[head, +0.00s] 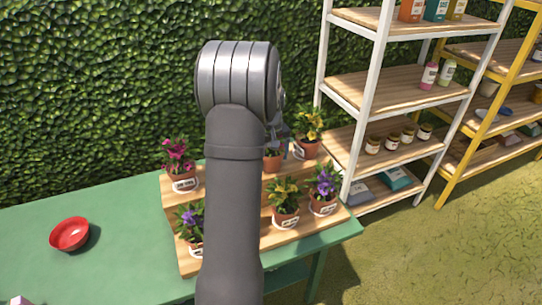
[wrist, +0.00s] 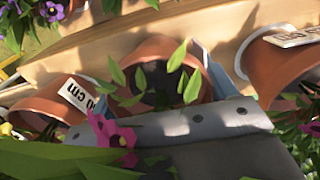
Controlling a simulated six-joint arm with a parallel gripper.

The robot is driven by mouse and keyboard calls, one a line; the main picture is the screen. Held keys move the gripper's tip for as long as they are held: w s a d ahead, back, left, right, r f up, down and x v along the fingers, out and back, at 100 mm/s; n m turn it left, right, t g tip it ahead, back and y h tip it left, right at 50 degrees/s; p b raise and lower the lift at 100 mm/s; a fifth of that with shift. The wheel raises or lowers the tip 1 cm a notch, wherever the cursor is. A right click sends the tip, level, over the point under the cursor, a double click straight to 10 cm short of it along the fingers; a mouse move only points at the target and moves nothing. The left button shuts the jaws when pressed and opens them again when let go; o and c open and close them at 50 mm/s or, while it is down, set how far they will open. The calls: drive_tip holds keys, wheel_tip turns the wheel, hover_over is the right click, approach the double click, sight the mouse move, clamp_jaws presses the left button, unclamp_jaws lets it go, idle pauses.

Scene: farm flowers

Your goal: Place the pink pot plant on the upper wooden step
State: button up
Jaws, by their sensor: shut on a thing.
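My gripper (wrist: 160,85) is shut on a terracotta pot (wrist: 148,52) with green leaves, its blue-grey fingers on either side. Pink flowers (wrist: 112,138) show close to the camera beside the gripper; they appear to belong to the held plant, but I cannot be sure. In the head view the held pot (head: 273,160) is at the back middle of the wooden stepped stand (head: 172,212), partly behind my arm. Whether it touches the wood is unclear. Another pink-flowered pot plant (head: 181,165) stands at the stand's back left.
Yellow-flowered pots (head: 308,130) (head: 285,200) and purple-flowered pots (head: 323,188) (head: 190,225) stand close around. A red bowl (head: 70,233) sits on the green table (head: 110,255), with free room around it. A white shelf rack (head: 362,120) stands at the right.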

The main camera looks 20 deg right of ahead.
drive_tip(key=o, duration=1.3)
drive_tip(key=shift+f, duration=0.1)
wheel_tip(320, 180, up, 12)
drive_tip(key=shift+r, duration=0.2)
drive_tip(key=shift+f, duration=0.1)
wheel_tip(320, 180, down, 12)
drive_tip(key=shift+f, duration=0.25)
drive_tip(key=shift+r, duration=2.2)
